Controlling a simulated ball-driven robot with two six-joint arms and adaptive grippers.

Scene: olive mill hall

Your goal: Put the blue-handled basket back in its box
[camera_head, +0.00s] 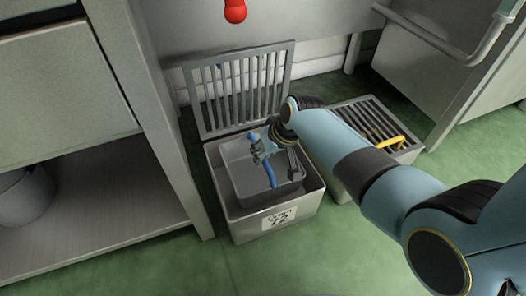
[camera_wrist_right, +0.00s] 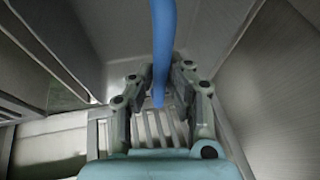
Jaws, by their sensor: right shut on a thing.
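The grey basket (camera_head: 238,165) with the blue handle (camera_head: 271,177) is within the opening of the pale box (camera_head: 238,222), which has a printed label on its front. I cannot tell whether the basket rests on the box floor. The box's slatted lid (camera_head: 204,108) stands open behind it. My right gripper (camera_head: 262,150) is shut on the blue handle, above the basket. In the right wrist view the handle (camera_wrist_right: 163,40) runs between the fingers of that gripper (camera_wrist_right: 158,85). My arm hides part of the box's right side. My left gripper is in neither view.
A second box with a closed slatted lid (camera_head: 365,117) and a yellow handle (camera_head: 391,142) stands to the right, partly behind my arm. A grey cabinet (camera_head: 70,85) with a low shelf holding a bucket (camera_head: 24,193) is at left. Green floor (camera_head: 200,262) is clear in front.

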